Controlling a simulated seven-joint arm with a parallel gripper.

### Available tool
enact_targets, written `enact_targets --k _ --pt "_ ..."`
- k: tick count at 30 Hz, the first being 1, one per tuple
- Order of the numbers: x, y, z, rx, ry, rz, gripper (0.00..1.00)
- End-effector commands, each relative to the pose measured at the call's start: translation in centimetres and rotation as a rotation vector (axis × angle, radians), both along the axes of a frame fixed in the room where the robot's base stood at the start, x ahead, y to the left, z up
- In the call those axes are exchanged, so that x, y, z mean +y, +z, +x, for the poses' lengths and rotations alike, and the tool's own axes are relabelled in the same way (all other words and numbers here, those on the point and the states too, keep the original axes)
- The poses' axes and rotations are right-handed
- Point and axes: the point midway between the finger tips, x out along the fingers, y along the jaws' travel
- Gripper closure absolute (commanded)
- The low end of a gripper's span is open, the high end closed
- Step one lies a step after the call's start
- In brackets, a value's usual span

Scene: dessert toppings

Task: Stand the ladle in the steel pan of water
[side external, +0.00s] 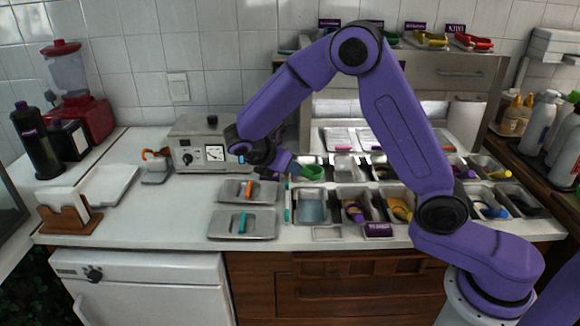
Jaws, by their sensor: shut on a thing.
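My gripper (291,169) is in front of the grey box with the dial, above the back row of pans. It points down and to the right. A green, bowl-shaped thing, which looks like the ladle (313,173), is at its fingertips, and the jaws look shut on it. The exact grip is too small to make out. The steel pan of water (312,207) is in the front row, below and slightly right of the gripper. Its surface is pale blue. The green thing is apart from this pan, behind it in the picture.
A thin teal strip (288,203) is just left of the water pan. Two steel lids (222,223) with orange and teal handles lie further left. Pans with coloured utensils fill the right. A grey box (190,150) with a dial stands behind.

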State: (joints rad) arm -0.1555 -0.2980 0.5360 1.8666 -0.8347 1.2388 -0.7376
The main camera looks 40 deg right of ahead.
Motion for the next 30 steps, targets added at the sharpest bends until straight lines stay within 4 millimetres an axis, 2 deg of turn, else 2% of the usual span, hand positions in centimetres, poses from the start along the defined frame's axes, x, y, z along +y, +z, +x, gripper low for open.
enact_targets --k 9,15,23,30 --pt "-1.1 -3.0 -3.1 0.005 0.283 0.0 1.0" --pt "-1.3 -4.3 -4.7 0.002 0.384 0.0 1.0" --pt "-1.3 -5.1 -5.2 0.0 0.414 0.001 1.0" --pt "-1.3 -6.7 -5.2 0.002 0.412 -0.001 1.0"
